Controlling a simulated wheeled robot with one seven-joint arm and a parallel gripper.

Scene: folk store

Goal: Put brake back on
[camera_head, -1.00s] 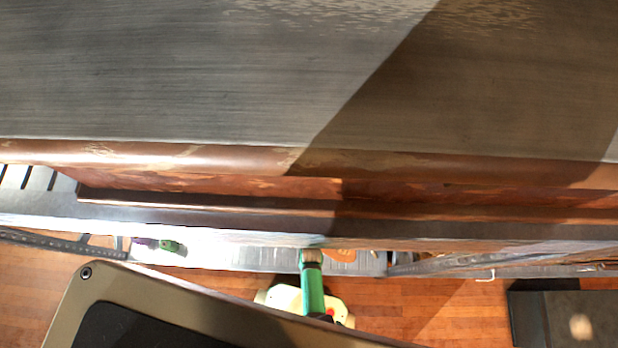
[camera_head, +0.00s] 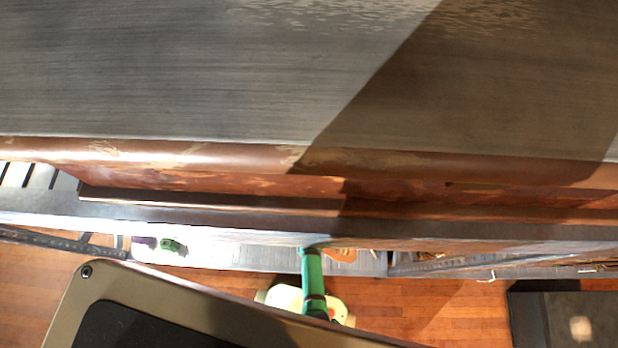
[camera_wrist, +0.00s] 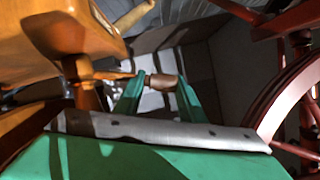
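In the wrist view, my gripper (camera_wrist: 161,85) has two green fingers with a small brown cylindrical wooden piece (camera_wrist: 163,81) between their tips. It looks held there; whether it is the brake I cannot tell. In the head view, the green end of my arm (camera_head: 313,275) points up to the edge of the shelf-like ledge, and its tip and the piece are hidden. In the wrist view, an orange-brown wooden body with a turned post (camera_wrist: 85,85) stands close on the left. A dark red spoked wheel (camera_wrist: 268,120) is on the right.
A large dark metal-like surface (camera_head: 200,90) with a copper-brown rim (camera_head: 180,155) fills the upper head view. Small green and purple items (camera_head: 172,245) lie on the lower shelf. A dark box (camera_head: 570,315) stands at lower right. Wooden floor (camera_head: 430,310) shows below.

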